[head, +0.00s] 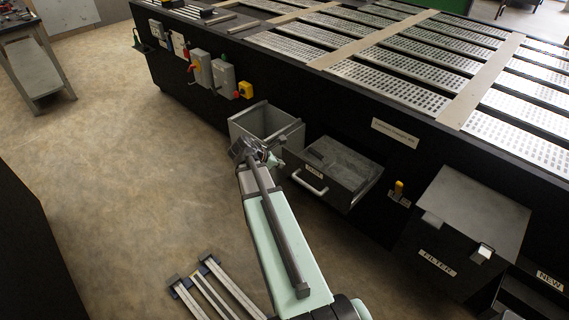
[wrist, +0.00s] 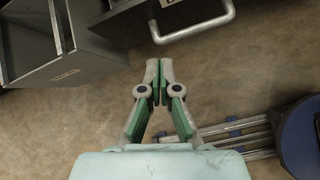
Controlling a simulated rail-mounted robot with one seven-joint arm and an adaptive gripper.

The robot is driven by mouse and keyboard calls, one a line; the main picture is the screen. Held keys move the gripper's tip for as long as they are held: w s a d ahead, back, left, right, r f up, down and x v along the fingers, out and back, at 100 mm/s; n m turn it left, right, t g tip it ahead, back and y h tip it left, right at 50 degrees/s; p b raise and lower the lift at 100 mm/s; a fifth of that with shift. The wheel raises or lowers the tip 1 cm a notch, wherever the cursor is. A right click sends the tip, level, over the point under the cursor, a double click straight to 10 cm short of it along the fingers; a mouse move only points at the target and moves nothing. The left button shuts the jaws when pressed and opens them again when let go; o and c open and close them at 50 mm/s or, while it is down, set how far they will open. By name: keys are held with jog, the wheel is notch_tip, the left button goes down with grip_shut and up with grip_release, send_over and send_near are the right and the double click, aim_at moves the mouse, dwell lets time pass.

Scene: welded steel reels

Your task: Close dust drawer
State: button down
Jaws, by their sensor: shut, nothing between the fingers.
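The dust drawer (head: 352,187) is a dark grey drawer with a small label and a pale bar handle (head: 310,183). It stands pulled out from the side of the long black bench, with its open top showing. Its label is too small to read surely. In the wrist view the handle (wrist: 197,27) crosses the top, a little beyond and right of the fingertips. My gripper (wrist: 158,66) is shut and empty over the floor, apart from the handle. In the head view my gripper (head: 270,158) is left of the drawer, partly hidden by my arm.
An open grey bin (head: 248,127) stands left of the drawer; its wall also shows at left in the wrist view (wrist: 95,68). A filter box (head: 440,262) juts out at right. Metal rails (head: 210,290) lie on the floor near my arm.

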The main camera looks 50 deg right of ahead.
jog(key=n, duration=0.3)
send_near(302, 162)
notch_tip(302, 162, down, 4)
jog(key=shift+s+d+f+n+p, duration=0.1)
jog(key=shift+d+f+n+p, duration=0.1)
jog(key=shift+d+p, duration=0.3)
jog(key=shift+s+d+f+n+p, duration=0.1)
jog(key=shift+d+n+p, duration=0.1)
jog(key=shift+d, duration=1.35)
